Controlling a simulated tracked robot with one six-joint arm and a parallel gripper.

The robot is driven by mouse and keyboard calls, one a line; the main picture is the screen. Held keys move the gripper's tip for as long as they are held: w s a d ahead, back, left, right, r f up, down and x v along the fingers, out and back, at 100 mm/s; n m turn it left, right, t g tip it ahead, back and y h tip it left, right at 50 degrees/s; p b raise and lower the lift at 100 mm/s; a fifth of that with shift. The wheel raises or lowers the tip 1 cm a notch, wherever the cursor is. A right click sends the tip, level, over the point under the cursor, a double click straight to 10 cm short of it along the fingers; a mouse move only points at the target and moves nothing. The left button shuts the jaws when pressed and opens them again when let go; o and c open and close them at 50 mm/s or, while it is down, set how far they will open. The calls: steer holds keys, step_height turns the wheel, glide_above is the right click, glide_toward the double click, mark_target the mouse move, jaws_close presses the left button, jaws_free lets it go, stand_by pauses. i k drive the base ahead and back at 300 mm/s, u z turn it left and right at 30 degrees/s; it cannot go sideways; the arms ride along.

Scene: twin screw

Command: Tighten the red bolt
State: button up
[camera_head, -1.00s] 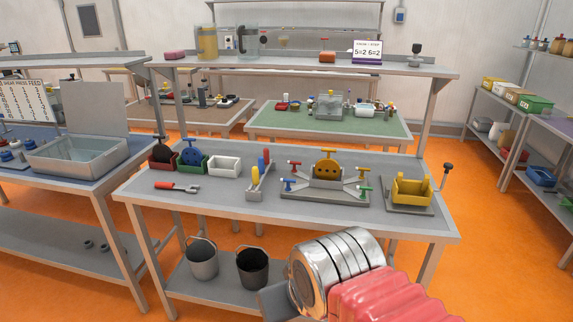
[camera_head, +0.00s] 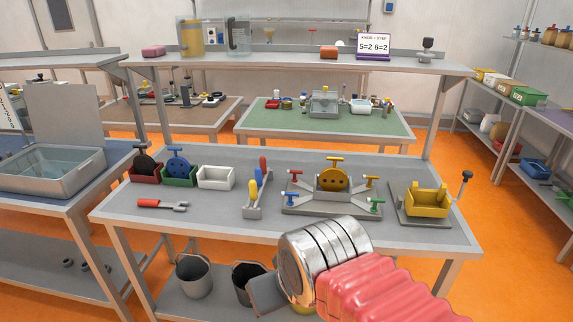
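The red bolt (camera_head: 294,174) has a T-shaped handle and sits at the back left corner of a grey fixture (camera_head: 330,210) on the middle bench. A yellow disc (camera_head: 334,179) stands upright in the fixture's middle. A blue bolt (camera_head: 291,196), a yellow bolt (camera_head: 371,181) and a green bolt (camera_head: 376,205) sit at the other corners. How far the red bolt is screwed in is too small to tell. My arm, with silver rings and a pink sleeve, fills the bottom right, in front of the bench. A grey piece (camera_head: 267,293) at its end may be my gripper; its fingers cannot be made out.
On the bench (camera_head: 220,232) are a red-handled fork-ended tool (camera_head: 160,204), small bins (camera_head: 215,177), a rack of coloured handles (camera_head: 256,192) and a yellow cradle (camera_head: 427,200). A shelf (camera_head: 290,67) spans above the back edge. Buckets (camera_head: 193,277) stand below.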

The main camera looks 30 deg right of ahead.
mark_target(295, 180)
steer(key=u, duration=0.05)
steer(key=i, duration=1.15)
